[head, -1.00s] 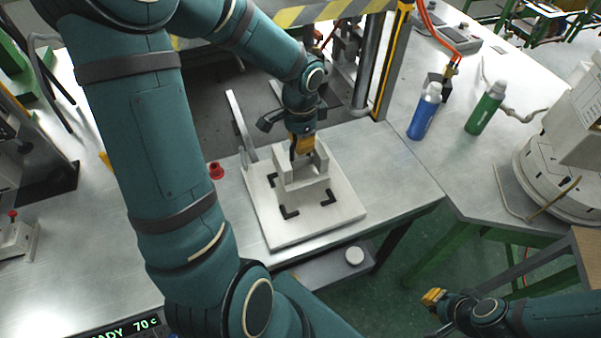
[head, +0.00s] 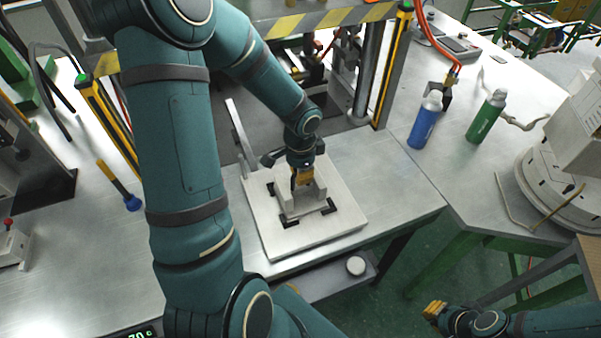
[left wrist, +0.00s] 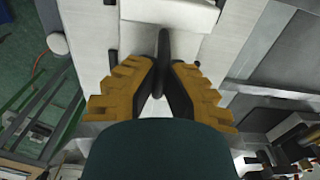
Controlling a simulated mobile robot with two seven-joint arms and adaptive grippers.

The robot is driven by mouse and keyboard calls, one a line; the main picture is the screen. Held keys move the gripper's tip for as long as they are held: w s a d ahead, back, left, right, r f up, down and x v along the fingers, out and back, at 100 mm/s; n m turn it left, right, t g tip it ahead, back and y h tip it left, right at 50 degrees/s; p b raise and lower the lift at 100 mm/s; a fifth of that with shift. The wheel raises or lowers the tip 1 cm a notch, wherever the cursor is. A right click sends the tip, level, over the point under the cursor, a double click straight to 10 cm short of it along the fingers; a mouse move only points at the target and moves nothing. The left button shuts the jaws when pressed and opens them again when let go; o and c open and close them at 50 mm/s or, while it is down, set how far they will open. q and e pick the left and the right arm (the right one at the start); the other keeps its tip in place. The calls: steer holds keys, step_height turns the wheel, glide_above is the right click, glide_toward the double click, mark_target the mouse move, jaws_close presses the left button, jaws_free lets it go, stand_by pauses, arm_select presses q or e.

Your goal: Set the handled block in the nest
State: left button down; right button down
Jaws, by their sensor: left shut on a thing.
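The pale handled block (head: 293,206) is at the nest, a set of black corner brackets (head: 290,222) on a white plate (head: 345,228). Its near edges line up close inside the brackets. I cannot tell whether it rests on the plate or is slightly above it. My left gripper (head: 301,181) points down from above, shut on the block's handle. In the left wrist view the yellow-and-black fingers close around the dark handle bar (left wrist: 163,48). My right gripper (head: 434,310) is far off at the lower right, its opening unclear.
A press frame with a yellow-and-black post (head: 391,65) stands behind the plate. A blue bottle (head: 424,122) and a green bottle (head: 486,118) stand on the right table. The table right of the plate is clear.

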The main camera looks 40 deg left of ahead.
arm_select(q)
steer(key=shift+f, duration=0.1)
steer(key=c, duration=1.1)
jaws_free()
steer(key=shift+c, duration=0.2)
